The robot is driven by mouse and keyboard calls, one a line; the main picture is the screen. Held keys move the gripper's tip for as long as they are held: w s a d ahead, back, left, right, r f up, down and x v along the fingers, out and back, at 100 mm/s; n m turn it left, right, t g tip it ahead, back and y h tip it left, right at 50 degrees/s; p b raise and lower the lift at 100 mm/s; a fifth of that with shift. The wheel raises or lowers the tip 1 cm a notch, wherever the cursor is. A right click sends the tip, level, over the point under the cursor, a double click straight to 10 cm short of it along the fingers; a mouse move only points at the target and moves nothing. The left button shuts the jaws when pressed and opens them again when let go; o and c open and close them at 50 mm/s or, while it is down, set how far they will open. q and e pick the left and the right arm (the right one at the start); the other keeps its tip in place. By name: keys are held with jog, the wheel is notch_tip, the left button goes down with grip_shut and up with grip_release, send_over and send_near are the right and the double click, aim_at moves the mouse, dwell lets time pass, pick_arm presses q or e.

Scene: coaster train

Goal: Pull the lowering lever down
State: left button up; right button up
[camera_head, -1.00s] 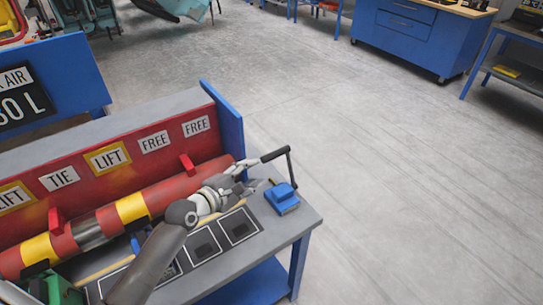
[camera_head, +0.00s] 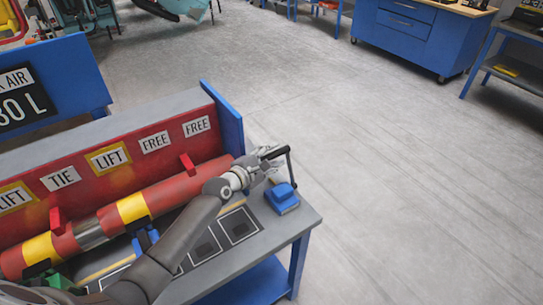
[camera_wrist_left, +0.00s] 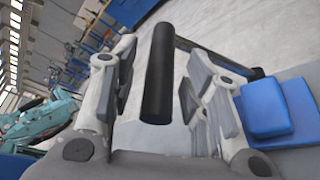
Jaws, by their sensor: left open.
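The lowering lever has a black handle (camera_head: 274,153) on a thin dark arm (camera_head: 290,168) that rises from a blue base (camera_head: 282,197) at the right end of the bench. The lever stands raised. My left gripper (camera_head: 268,164) is at the handle. In the left wrist view, the black handle (camera_wrist_left: 158,75) lies between the two open fingers, with a gap to each side. The blue base (camera_wrist_left: 265,108) shows there at the right. My right gripper is not in view.
A red and yellow cylinder (camera_head: 175,190) lies along the bench before a red panel with labels (camera_head: 108,159). Dark framed squares (camera_head: 238,226) mark the grey bench top. A blue end plate (camera_head: 228,118) stands behind my gripper.

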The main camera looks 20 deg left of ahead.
pick_arm(q)
jog(key=shift+w, duration=0.1)
grip_shut()
dwell(0.3)
jog(key=shift+d, duration=0.1)
jog(key=shift+s+d+r+m+t+p, duration=0.15)
jog(key=shift+s+d+m+p, duration=0.05)
jog(key=shift+s+d+m, duration=0.2)
jog(key=shift+s+d+r+m+t+p, duration=0.1)
jog(key=shift+s+d+m+t+p, duration=0.1)
jog(key=shift+s+d+m, duration=0.15)
jog(key=s+d+f+m+t+b, duration=0.1)
jog(key=s+d+m+t+b, duration=0.1)
jog(key=s+d+m, duration=0.3)
jog(key=shift+d+m+b, duration=0.75)
jog(key=shift+d+b, duration=0.05)
jog(key=shift+d, duration=0.2)
jog(key=shift+s+t, duration=0.15)
jog(key=shift+t, duration=0.1)
